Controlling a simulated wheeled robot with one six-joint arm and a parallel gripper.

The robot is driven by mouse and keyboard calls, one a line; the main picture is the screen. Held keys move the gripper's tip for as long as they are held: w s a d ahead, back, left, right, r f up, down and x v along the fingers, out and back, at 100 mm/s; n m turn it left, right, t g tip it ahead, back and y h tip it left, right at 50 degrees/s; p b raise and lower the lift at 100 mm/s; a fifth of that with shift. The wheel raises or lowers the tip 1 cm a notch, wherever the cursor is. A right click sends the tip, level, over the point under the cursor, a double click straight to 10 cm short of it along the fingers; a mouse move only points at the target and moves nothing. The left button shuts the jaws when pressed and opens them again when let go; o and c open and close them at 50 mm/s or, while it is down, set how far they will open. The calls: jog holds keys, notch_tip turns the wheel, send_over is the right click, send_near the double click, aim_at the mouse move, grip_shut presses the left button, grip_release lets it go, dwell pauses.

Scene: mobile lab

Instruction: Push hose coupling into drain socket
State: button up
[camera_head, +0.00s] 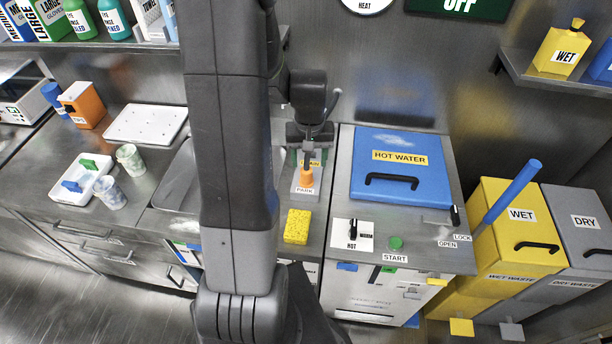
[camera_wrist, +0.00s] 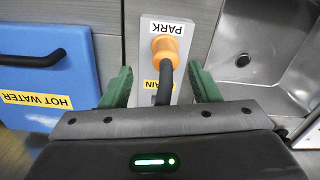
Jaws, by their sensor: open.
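The orange hose coupling (camera_head: 306,179) sits at the PARK label on a narrow grey plate (camera_wrist: 150,65), left of the hot water unit. In the wrist view the coupling (camera_wrist: 165,46) has a black hose running from it toward my gripper's body. My gripper (camera_wrist: 160,72) is open, with one green finger on each side of the hose and a gap on both sides. In the head view my gripper (camera_head: 310,156) is just behind the coupling. A yellow label ending in "AIN" (camera_wrist: 166,65) is partly covered by the hose. I cannot make out the drain socket's opening.
The blue HOT WATER lid (camera_head: 400,185) is shut on the right. A yellow sponge (camera_head: 297,226) lies in front of the plate. A metal sink (camera_wrist: 265,55) is beside the plate. Yellow WET (camera_head: 520,240) and grey DRY (camera_head: 585,225) bins stand at far right.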

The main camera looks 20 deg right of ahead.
aim_at(306, 169)
jog(key=f, duration=0.2)
jog(key=f+p, duration=0.1)
jog(key=f, duration=0.1)
jog(key=shift+w+a+f, duration=0.1)
jog(key=shift+w+a, duration=0.15)
jog(key=shift+a, duration=0.05)
jog(key=shift+f, duration=0.55)
jog(key=shift+c, duration=0.3)
jog(key=c, duration=1.1)
